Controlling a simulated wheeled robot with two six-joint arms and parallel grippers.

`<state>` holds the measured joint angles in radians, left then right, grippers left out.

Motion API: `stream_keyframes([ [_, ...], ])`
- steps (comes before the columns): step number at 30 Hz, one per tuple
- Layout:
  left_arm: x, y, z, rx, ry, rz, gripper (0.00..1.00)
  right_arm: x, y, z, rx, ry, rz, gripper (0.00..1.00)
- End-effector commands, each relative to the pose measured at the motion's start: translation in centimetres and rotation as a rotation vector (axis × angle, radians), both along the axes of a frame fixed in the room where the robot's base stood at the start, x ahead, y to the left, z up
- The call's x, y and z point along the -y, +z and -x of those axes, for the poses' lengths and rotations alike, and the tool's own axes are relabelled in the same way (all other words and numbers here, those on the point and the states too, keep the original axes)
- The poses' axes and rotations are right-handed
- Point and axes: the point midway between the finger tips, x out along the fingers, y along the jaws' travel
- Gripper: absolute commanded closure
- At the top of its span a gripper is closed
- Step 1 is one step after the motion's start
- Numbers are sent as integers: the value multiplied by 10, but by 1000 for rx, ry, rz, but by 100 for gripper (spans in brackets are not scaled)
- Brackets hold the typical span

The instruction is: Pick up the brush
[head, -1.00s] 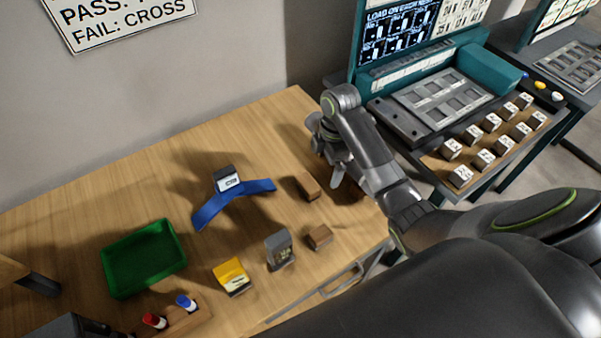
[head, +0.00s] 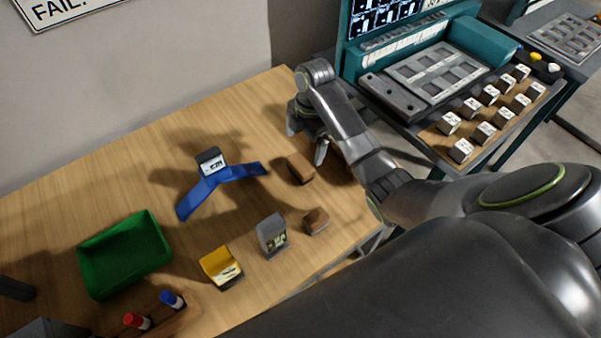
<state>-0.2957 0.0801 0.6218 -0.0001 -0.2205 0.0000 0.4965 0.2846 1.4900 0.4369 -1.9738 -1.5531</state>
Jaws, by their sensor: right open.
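Two small brown blocks lie on the wooden table: one (head: 300,168) just in front of my right gripper, the other (head: 316,221) nearer the front edge. I cannot tell for certain which is the brush; no bristles or handle can be made out. My right gripper (head: 307,140) is open and empty, fingers pointing down, above the table's back right part. It is slightly beyond the nearer block and appears apart from it. The wrist hides part of the table behind it.
A blue angled stand (head: 217,183) with a small labelled box (head: 211,162) is left of the gripper. A green tray (head: 124,254), yellow holder (head: 221,268), grey holder (head: 272,235) and red and blue capped items (head: 170,300) stand nearer. A teal-framed machine (head: 465,40) is right.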

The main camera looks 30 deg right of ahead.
Motion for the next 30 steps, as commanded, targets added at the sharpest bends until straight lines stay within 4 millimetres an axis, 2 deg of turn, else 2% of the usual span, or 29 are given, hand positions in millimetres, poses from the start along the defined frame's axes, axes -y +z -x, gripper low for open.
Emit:
stream_keyframes([
  [3, 0, 6, -1, 2, 0, 0, 64, -3, -18, 1, -5, -1, -1, 0],
  [11, 0, 10, 1, 0, 0, 0, 64, -6, -37, 2, -4, -2, 0, 0],
  [16, 0, 21, 3, -3, 1, 0, 64, -12, -60, 5, -5, -1, -1, 0],
  [21, 0, 21, 4, -6, 2, 0, 64, -13, -80, 5, -3, -1, -1, 0],
  [30, 0, 20, 5, -7, 2, 0, 64, -13, -84, 5, -1, 0, 1, 1],
])
